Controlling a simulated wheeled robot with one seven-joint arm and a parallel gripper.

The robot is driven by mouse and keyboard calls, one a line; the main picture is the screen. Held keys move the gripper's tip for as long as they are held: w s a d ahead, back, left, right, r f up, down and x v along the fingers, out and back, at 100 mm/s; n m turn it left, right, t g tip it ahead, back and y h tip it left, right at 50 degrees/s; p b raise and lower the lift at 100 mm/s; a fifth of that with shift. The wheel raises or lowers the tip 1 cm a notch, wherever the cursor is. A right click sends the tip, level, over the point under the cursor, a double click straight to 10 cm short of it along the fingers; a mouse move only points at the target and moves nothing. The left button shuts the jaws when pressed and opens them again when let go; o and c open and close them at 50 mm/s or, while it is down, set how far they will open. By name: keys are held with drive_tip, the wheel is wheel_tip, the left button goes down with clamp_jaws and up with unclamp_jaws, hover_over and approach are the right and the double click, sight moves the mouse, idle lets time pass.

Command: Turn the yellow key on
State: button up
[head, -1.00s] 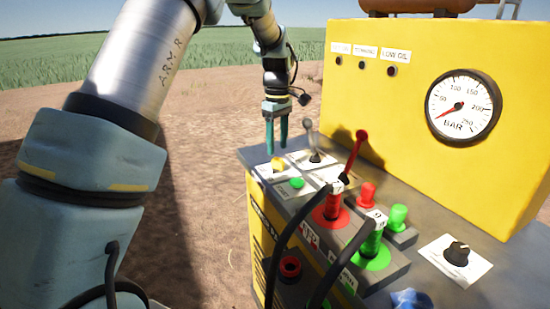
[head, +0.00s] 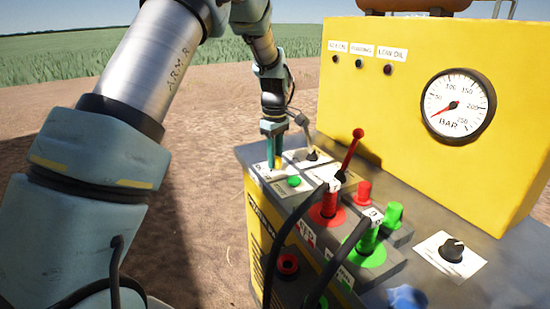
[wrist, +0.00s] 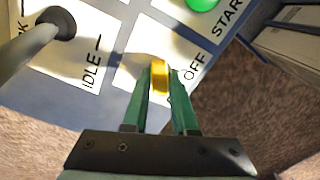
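The yellow key (wrist: 159,78) stands on a white plate marked OFF (wrist: 193,66) at the panel's far left corner. In the wrist view it sits between my two green fingertips (wrist: 160,82), which lie close along both its sides. I cannot tell whether they press on it. In the head view my gripper (head: 273,160) is low over the plate, fingers pointing down, with a bit of the yellow key (head: 278,164) showing beside them.
A grey lever (head: 302,124) by the IDLE label stands close to my gripper. A green START button (head: 294,181), a red lever (head: 351,152) and red and green couplings sit nearer. The yellow gauge housing (head: 400,110) rises behind. Open ground lies left.

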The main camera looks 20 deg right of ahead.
clamp_jaws()
idle(0.4)
drive_tip(key=m+p, duration=0.1)
drive_tip(key=m, duration=0.4)
drive_tip(key=shift+w+r+m, duration=0.1)
drive_tip(key=shift+m, duration=0.3)
drive_tip(key=m+p, duration=0.1)
drive_tip(key=m, duration=0.4)
drive_tip(key=shift+m, duration=0.7)
drive_tip(key=o, duration=0.5)
unclamp_jaws()
